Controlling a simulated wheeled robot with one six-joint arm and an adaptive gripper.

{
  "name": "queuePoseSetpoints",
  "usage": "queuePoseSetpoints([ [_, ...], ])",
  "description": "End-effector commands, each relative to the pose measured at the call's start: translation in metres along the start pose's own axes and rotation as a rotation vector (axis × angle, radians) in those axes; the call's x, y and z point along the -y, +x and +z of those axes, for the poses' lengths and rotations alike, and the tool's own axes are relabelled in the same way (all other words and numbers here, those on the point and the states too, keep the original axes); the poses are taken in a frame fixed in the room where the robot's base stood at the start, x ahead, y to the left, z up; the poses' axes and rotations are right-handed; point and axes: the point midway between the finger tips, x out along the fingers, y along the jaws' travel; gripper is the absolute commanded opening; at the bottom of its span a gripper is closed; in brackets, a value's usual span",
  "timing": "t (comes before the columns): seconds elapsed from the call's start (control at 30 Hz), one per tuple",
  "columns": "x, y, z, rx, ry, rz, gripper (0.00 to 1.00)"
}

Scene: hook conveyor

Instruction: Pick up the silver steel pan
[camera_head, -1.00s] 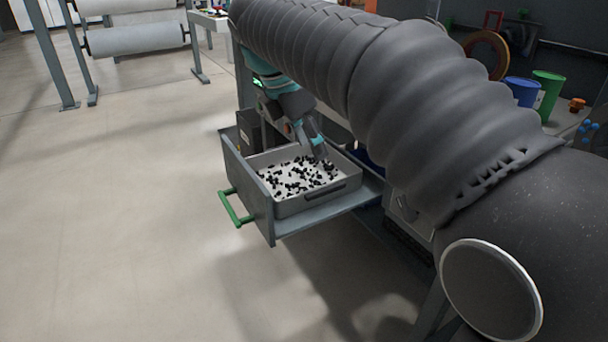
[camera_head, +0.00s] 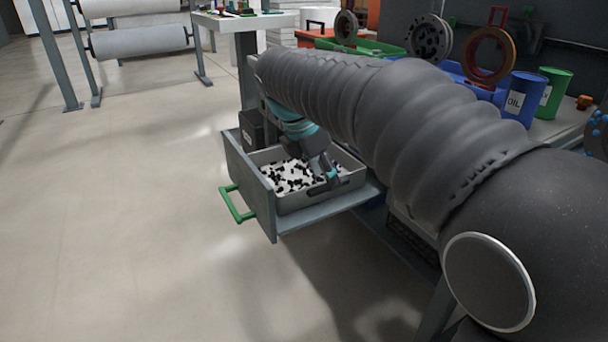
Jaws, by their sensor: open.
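The silver steel pan (camera_head: 290,205) is a rectangular tray with small black pieces scattered on its pale inside. It sits in an open grey drawer (camera_head: 250,194) that has a green handle (camera_head: 236,205). My gripper (camera_head: 331,176) is open and reaches down at the pan's right side, with its tips close to the right front wall. I cannot tell whether a finger touches the wall. My arm hides the pan's back right part.
A dark box (camera_head: 252,130) stands at the back of the drawer. The bench on the right holds a blue oil drum (camera_head: 521,99), a green drum (camera_head: 552,95) and several spools. Open floor lies to the left.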

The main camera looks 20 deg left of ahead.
Motion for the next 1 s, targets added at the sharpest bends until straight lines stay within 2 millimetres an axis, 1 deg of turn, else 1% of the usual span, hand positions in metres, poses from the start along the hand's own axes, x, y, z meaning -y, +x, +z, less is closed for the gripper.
queuePoseSetpoints([
  [0.03,0.0,0.011,-0.001,0.0,0.0,-0.004,0.5],
  [0.2,0.0,0.032,-0.001,0.0,0.0,-0.003,0.5],
  [0.3,-0.001,0.036,-0.001,0.0,0.0,-0.001,0.5],
  [0.47,-0.001,0.035,-0.001,0.0,0.0,-0.001,0.5],
  [0.57,-0.001,0.035,-0.001,0.0,0.0,-0.001,0.28],
  [0.6,-0.001,0.035,-0.001,0.0,0.0,-0.001,0.17],
  [0.67,-0.001,0.035,-0.001,0.0,0.0,-0.001,0.03],
  [0.7,-0.001,0.035,-0.001,0.0,0.0,-0.001,0.0],
  [1.0,-0.001,0.034,-0.001,0.0,0.0,0.001,0.0],
])
